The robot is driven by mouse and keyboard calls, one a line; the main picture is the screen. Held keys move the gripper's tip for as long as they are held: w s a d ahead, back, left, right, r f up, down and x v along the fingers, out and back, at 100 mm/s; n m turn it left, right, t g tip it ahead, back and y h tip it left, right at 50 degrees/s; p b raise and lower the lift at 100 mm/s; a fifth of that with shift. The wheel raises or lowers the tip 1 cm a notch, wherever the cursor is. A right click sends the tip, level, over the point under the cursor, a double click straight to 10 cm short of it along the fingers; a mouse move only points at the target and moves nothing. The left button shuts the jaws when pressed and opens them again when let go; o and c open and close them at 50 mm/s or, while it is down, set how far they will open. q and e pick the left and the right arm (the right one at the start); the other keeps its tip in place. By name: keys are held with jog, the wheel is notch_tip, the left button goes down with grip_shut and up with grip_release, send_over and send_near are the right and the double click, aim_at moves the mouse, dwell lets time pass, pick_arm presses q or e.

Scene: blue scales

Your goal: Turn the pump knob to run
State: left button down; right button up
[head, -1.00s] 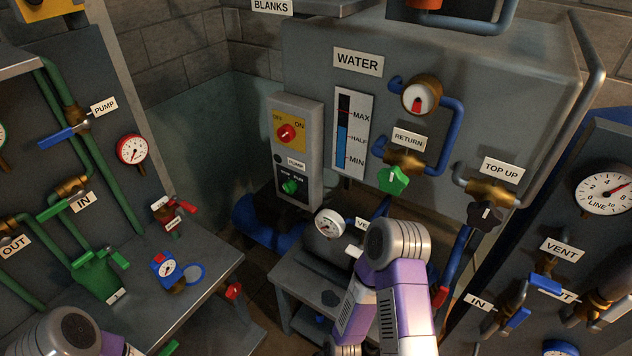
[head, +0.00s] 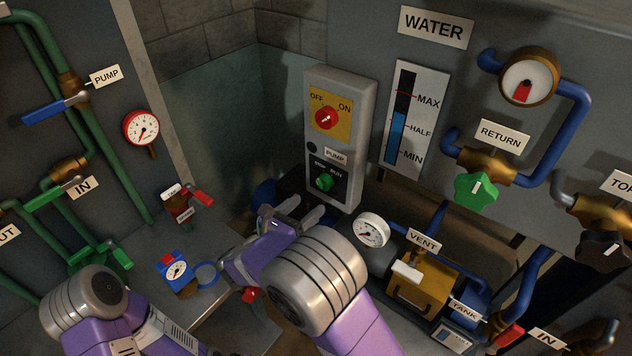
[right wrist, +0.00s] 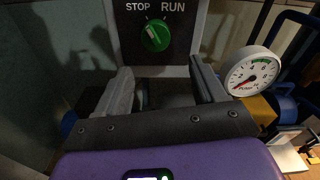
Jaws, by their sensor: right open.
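The pump knob (head: 324,182) is a round green knob on a black plate low on the grey pump box (head: 345,110). It also shows in the right wrist view (right wrist: 155,35), under the words STOP and RUN. Its pale mark looks tilted toward STOP. My right gripper (head: 308,206) is open and empty, below and in front of the knob in the head view. In the right wrist view its two fingers (right wrist: 165,78) are spread, with the knob beyond and above their tips, apart from them. My left arm shows at the lower left; its gripper is out of view.
A red OFF/ON knob (head: 326,118) sits higher on the same box. A green return valve (head: 475,189) is further right. A blue gauge device (head: 176,270) lies on the bench at left.

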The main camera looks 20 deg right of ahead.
aim_at(319, 186)
jog(key=shift+t, duration=0.3)
jog(key=shift+w+d+r+b, duration=0.2)
jog(key=shift+w+d+r, duration=0.05)
jog(key=shift+w+d, duration=0.6)
jog(key=shift+w+d+r+b, duration=0.15)
jog(key=shift+w+d+r, duration=0.15)
jog(key=shift+w+d, duration=0.55)
jog(key=shift+w+d+r+b, duration=0.25)
jog(key=shift+w+d, duration=0.45)
jog(key=shift+d, duration=0.25)
jog(key=c, duration=1.1)
jog(key=shift+o, duration=0.2)
